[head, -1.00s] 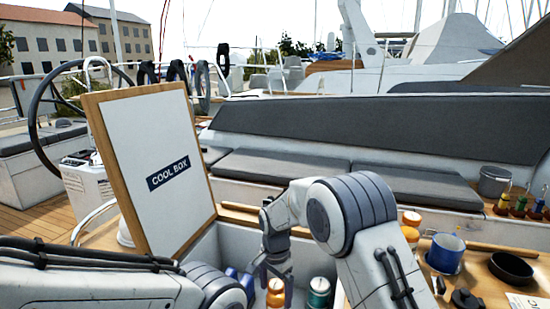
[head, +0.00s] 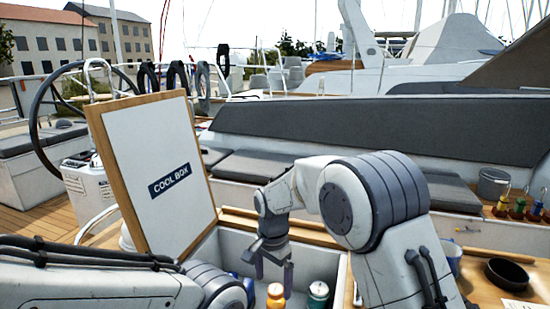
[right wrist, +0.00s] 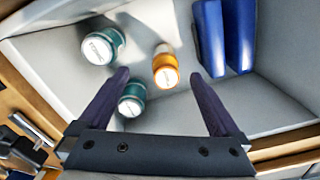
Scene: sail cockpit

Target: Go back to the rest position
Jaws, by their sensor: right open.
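My right gripper (head: 274,272) is open and empty above the open cool box (head: 310,262). In the right wrist view its two dark fingers (right wrist: 160,76) are spread wide, pointing into the box. The right wrist view shows the orange jar (right wrist: 165,72) between and beyond the fingertips, two teal jars (right wrist: 101,46) to the left and blue packs (right wrist: 238,35) at the right. My left arm crosses the lower left of the head view; its gripper is out of view.
The cool box lid (head: 160,180) stands raised at the left. Right of my right arm are a dark round dish (head: 507,274), a mostly hidden blue mug (head: 453,260), a grey bucket (head: 493,183) and several small bottles (head: 520,208). Grey bench cushions (head: 250,165) lie behind the box.

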